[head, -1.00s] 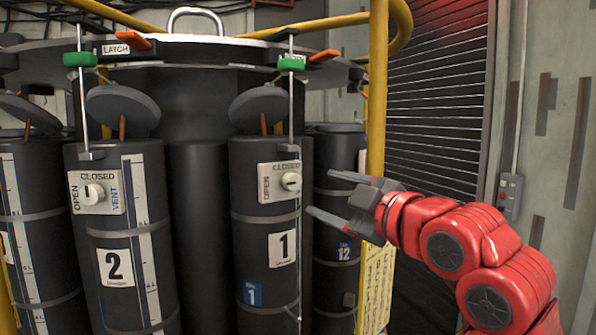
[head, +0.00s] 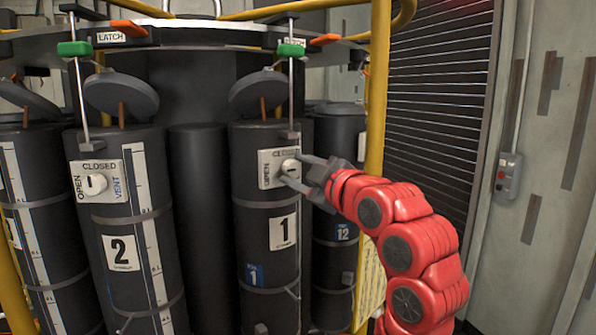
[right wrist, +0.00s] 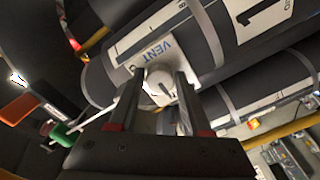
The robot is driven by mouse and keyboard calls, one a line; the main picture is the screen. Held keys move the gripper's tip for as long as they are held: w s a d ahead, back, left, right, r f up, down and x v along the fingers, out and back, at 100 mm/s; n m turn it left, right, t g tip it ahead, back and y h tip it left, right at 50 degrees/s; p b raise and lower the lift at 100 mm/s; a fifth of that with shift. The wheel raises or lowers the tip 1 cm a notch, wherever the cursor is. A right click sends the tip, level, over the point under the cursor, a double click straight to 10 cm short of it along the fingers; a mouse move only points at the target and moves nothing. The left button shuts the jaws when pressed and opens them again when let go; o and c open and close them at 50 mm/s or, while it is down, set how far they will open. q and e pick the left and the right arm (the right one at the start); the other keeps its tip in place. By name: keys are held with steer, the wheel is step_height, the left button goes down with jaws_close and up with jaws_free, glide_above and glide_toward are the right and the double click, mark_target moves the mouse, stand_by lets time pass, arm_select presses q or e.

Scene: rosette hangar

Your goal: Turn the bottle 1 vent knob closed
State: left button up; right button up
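Bottle 1 (head: 262,225) is a dark cylinder with a white "1" label. Its vent plate (head: 268,171) carries the words OPEN and CLOSED, with a round white vent knob (head: 291,166). My right gripper (head: 293,169) is at the knob, its fingers pointing left. In the right wrist view the knob (right wrist: 160,86) sits between the two open fingertips (right wrist: 159,80), with a small gap showing on each side. The word VENT is readable there; the knob's exact setting is hard to tell. My left gripper is not in view.
Bottle 2 (head: 118,215) stands to the left with its own vent plate and knob (head: 96,184). Bottle 12 (head: 337,190) is behind on the right. A yellow post (head: 377,90) rises close to my right arm. Green-handled latch rods (head: 291,50) hang above the bottles.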

jaws_close()
